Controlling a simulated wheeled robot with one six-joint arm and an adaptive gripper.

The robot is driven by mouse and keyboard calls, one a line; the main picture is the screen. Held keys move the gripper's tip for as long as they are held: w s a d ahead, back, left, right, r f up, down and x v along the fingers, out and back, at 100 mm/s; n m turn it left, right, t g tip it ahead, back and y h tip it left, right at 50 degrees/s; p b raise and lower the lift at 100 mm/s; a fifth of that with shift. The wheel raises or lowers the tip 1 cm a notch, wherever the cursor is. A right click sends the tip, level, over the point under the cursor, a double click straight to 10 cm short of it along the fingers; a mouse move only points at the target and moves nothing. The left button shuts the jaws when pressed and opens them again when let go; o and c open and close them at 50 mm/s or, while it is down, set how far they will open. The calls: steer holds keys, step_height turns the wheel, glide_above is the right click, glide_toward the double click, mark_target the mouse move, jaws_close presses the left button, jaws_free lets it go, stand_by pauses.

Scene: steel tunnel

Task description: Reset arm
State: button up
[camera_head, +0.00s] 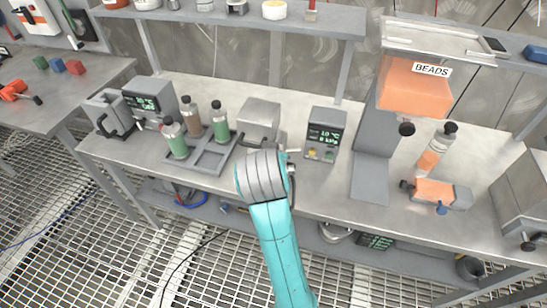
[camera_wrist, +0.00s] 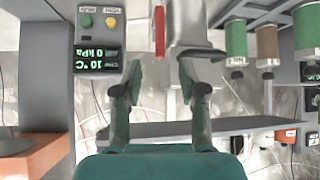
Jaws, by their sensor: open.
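My turquoise arm with a grey banded joint reaches up over the front of the workbench (camera_head: 92,150) in the head view. Its gripper is hidden there behind the arm's own end. In the wrist view my gripper (camera_wrist: 161,80) shows two dark green fingers set apart, with nothing between them. A grey machine with a red part (camera_wrist: 159,32) lies beyond the fingers. The wrist picture looks upside down, with display text inverted.
A rack (camera_head: 208,156) with several capped bottles stands left of my arm. A control box with a display (camera_head: 325,134) stands to the right. An orange BEADS hopper (camera_head: 413,90) stands farther right. A shelf (camera_head: 330,22) runs above the bench.

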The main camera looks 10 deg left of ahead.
steer(key=s+d+f+t, duration=0.1)
steer(key=s+d+f, duration=0.3)
steer(key=d+f, duration=0.35)
steer(key=s+d+f, duration=0.4)
steer(key=d+f, duration=0.3)
steer(key=f, duration=0.2)
steer(key=s+d+f+t, duration=0.2)
steer(key=s+d+f, duration=0.2)
steer(key=s+d, duration=0.7)
steer(key=s+d+r, duration=0.1)
steer(key=s+r, duration=0.2)
steer(key=s, duration=0.4)
steer(key=s+d+r+m+t+h, duration=0.1)
steer(key=s+d+r, duration=0.1)
steer(key=s, duration=0.6)
steer(key=s+d+r+m+t, duration=0.1)
steer(key=s+r, duration=0.3)
steer(key=s, duration=0.3)
steer(key=shift+s+d+r, duration=0.25)
